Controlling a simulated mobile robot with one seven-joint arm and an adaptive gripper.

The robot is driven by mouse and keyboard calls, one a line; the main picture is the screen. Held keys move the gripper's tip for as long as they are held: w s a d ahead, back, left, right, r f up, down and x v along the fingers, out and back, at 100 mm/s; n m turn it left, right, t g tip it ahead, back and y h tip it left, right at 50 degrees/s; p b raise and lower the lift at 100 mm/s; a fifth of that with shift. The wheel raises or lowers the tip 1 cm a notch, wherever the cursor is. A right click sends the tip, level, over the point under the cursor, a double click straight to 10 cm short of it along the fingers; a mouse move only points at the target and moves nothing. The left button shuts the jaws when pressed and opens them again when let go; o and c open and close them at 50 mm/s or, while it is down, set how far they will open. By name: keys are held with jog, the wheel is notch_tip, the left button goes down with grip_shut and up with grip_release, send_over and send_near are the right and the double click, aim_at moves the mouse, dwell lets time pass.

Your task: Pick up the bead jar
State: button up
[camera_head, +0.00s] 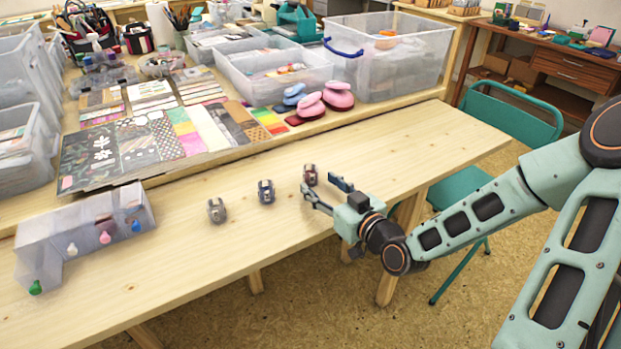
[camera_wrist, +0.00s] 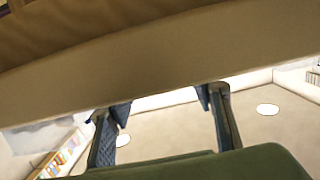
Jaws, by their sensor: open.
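Three small jar-like items stand on the wooden table in the head view: a grey one (camera_head: 216,210), a dark blue-grey one (camera_head: 266,192) and a reddish-brown one (camera_head: 310,174). They are too small to tell which is the bead jar. My gripper (camera_head: 318,183) is open, its fingers pointing towards the reddish-brown item. That item sits at or just beyond the fingertips; I cannot tell whether it is between them. In the wrist view my gripper (camera_wrist: 163,103) shows two spread fingers, with no jar I can make out. A large tan-brown surface (camera_wrist: 160,65) crosses that view.
A translucent box (camera_head: 85,240) with coloured drops stands at the table's left. Patterned papers (camera_head: 120,150), pink pads (camera_head: 338,95) and clear bins (camera_head: 385,60) fill the back surface. The table front (camera_head: 190,265) is clear. A teal chair (camera_head: 515,118) stands at right.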

aim_at(315, 178)
jog(key=b+x, duration=0.1)
jog(key=x, duration=0.4)
jog(key=shift+a+r, duration=0.1)
jog(key=shift+a, duration=0.05)
jog(key=shift+c, duration=0.5)
jog(key=c, duration=1.1)
jog(key=shift+r, duration=0.3)
jog(key=shift+c, duration=0.2)
